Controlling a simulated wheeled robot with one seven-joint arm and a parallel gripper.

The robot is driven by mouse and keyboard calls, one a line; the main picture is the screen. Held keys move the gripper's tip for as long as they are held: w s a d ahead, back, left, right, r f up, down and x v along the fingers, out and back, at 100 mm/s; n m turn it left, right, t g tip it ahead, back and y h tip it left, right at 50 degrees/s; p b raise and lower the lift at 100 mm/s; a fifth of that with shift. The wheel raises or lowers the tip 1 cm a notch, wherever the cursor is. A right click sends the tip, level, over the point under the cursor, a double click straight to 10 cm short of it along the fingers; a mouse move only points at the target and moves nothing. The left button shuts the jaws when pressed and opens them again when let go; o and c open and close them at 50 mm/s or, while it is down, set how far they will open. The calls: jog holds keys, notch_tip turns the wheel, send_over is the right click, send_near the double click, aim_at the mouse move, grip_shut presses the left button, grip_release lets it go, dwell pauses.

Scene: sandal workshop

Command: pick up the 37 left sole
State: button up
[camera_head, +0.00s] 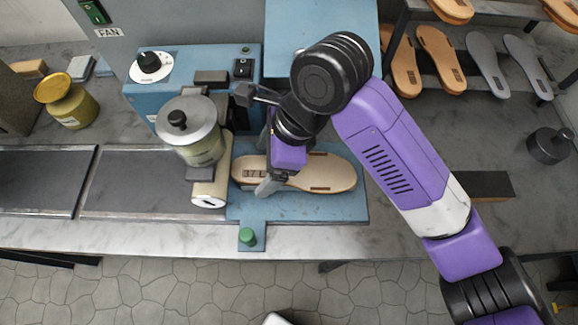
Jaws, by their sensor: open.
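A tan sole (325,178) lies flat on the blue plate (345,207) of the machine at the middle of the bench. More soles, tan (441,59) and grey (487,64), stand on the rack at the upper right; which is the 37 left is not readable.
A lidded pot (190,130) and cream roller part (211,180) stand just left of the sole. A green button (247,237) is in front. A yellow jar (66,101) is at the left and a dark round weight (549,146) at the right.

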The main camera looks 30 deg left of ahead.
jog(key=c, duration=1.7)
